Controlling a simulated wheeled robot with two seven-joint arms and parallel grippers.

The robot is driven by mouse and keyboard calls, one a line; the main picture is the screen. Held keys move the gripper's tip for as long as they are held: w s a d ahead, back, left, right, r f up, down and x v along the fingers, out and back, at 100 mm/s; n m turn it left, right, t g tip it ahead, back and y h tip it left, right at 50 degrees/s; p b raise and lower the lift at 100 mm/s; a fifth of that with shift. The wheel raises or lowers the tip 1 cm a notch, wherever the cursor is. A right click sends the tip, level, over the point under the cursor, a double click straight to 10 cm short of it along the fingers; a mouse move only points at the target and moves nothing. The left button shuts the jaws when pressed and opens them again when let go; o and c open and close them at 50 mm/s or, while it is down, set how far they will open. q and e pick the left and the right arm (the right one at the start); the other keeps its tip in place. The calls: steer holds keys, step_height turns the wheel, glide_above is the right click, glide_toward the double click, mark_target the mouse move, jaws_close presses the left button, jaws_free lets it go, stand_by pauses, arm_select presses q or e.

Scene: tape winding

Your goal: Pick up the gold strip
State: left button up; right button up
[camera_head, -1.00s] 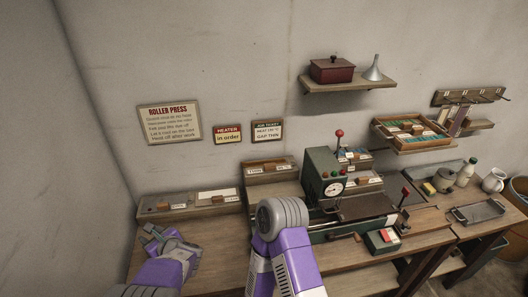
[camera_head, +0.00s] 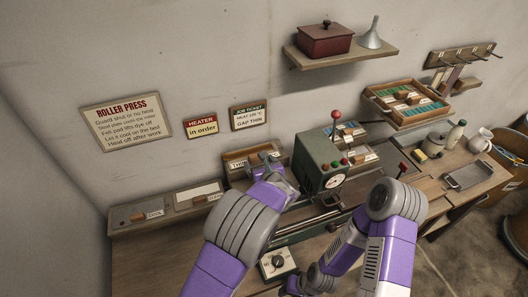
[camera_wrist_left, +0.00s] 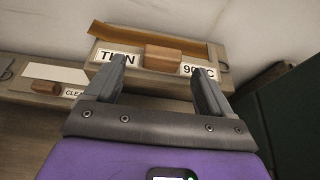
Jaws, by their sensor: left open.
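A long flat golden-brown strip (camera_wrist_left: 150,40) lies along the top of a box (camera_wrist_left: 111,72) labelled "THIN" and "90°C" in the left wrist view. I take it for the gold strip; in the head view my gripper partly covers that box (camera_head: 237,157). My left gripper (camera_wrist_left: 160,77) is open and empty, its fingers spread in front of the box's wooden handle block (camera_wrist_left: 176,59). In the head view the left gripper (camera_head: 266,165) is just left of the green roller press (camera_head: 316,160).
The press with its red-knobbed lever stands right of the left gripper. A box (camera_head: 172,201) with several labels stands at the left along the wall. Bench space (camera_head: 165,255) at front left is clear.

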mark_target(256, 156)
arm_select(q)
steer(key=shift+x, duration=0.75)
steer(key=x, duration=0.4)
steer(key=shift+w+r+p, duration=0.2)
steer(key=shift+r+p, duration=0.1)
steer(key=shift+p, duration=0.05)
steer(key=shift+d, duration=0.1)
steer(key=shift+c, duration=0.2)
steer(key=c, duration=1.1)
steer(key=shift+o, duration=0.2)
steer(key=shift+r, duration=0.1)
